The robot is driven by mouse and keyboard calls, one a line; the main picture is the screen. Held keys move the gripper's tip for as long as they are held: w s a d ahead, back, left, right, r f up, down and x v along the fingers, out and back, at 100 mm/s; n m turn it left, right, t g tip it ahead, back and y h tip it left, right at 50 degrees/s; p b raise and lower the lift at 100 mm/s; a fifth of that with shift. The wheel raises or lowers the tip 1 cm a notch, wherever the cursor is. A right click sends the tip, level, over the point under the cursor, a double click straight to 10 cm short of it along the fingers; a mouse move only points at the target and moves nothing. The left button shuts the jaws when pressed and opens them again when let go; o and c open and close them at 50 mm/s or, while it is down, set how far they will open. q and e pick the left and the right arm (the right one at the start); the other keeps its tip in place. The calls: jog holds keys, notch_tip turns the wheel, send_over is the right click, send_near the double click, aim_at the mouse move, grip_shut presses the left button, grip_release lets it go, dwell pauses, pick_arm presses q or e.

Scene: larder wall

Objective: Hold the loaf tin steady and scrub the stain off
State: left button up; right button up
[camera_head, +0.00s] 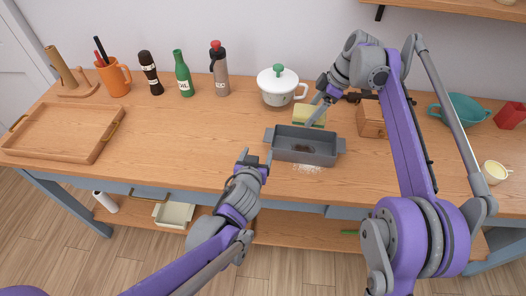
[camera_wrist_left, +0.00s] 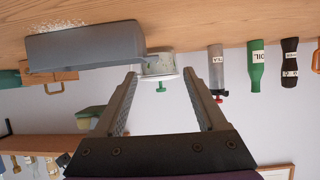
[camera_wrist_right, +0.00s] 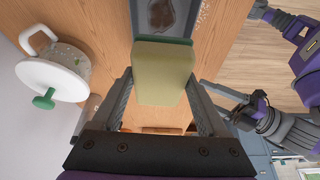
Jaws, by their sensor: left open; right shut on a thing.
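The grey loaf tin (camera_head: 300,153) stands upright on the worktop, with a handle at each end. In the right wrist view a brown stain (camera_wrist_right: 160,15) shows on its inside floor. My right gripper (camera_head: 318,108) is shut on a yellow sponge (camera_wrist_right: 163,75) with a green layer, held above the worktop just behind the tin. My left gripper (camera_head: 254,158) is open and empty, a little left of the tin's left handle and apart from it. In the left wrist view the tin (camera_wrist_left: 85,45) lies beyond the fingers, to the left.
A white pot (camera_head: 278,88) with a green knob stands behind the tin. A wooden box (camera_head: 371,120) is to its right. Pale crumbs (camera_head: 307,168) lie at its front edge. Bottles line the back, and a wooden tray (camera_head: 62,133) is far left. The worktop left of the tin is clear.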

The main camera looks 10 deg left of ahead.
aim_at(269, 136)
pick_arm(q)
jog(key=shift+t, duration=0.3)
jog(key=x, duration=0.4)
jog(key=d+x, duration=0.1)
jog(key=x, duration=0.8)
jog(key=shift+d+r, duration=0.2)
jog(key=shift+d, duration=0.2)
grip_shut()
